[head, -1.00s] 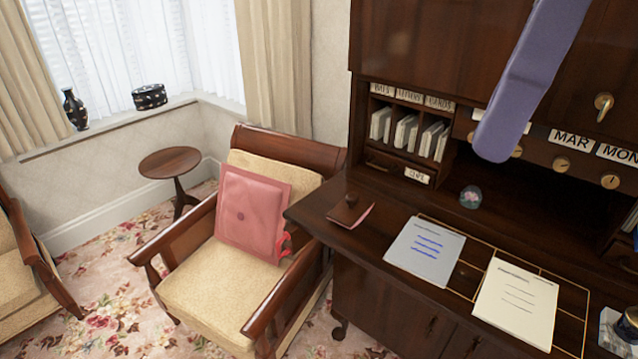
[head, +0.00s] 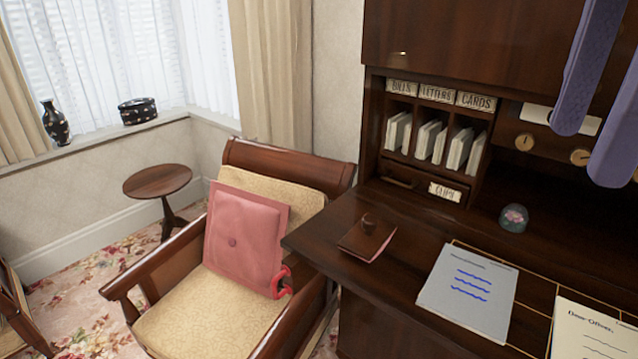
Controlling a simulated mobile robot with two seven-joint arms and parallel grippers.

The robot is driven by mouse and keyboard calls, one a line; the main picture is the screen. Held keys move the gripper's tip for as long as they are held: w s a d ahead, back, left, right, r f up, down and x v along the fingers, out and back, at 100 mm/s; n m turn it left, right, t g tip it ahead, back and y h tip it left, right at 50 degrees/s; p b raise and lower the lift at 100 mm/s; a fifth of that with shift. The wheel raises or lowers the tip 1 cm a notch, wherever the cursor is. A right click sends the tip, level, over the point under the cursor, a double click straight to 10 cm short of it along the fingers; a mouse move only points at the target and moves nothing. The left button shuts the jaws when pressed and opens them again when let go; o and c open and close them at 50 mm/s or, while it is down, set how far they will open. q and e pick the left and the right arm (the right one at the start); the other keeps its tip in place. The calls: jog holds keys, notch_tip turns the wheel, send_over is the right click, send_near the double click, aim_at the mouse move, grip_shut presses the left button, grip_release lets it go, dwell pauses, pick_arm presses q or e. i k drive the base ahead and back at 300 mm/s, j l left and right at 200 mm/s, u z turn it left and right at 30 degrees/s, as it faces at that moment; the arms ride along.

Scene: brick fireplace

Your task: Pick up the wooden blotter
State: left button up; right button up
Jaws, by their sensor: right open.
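The wooden blotter (head: 367,238) is a small dark brown block with a round knob on top. It sits on the left part of the desk's writing surface, with a pinkish edge showing under it. My right gripper (head: 590,150) shows as two purple fingers reaching down from the top right corner. The fingers are apart with nothing between them. They are well to the right of the blotter and not touching it. My left gripper is not in view.
The dark desk (head: 330,225) holds a grey letter (head: 468,290), a cream letter (head: 595,330) and a glass paperweight (head: 514,217) right of the blotter. Card pigeonholes (head: 435,130) stand behind. An armchair (head: 190,310) with a pink cushion (head: 245,240) is at left.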

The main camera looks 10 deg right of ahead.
aim_at(368, 237)
jog(key=i, duration=1.05)
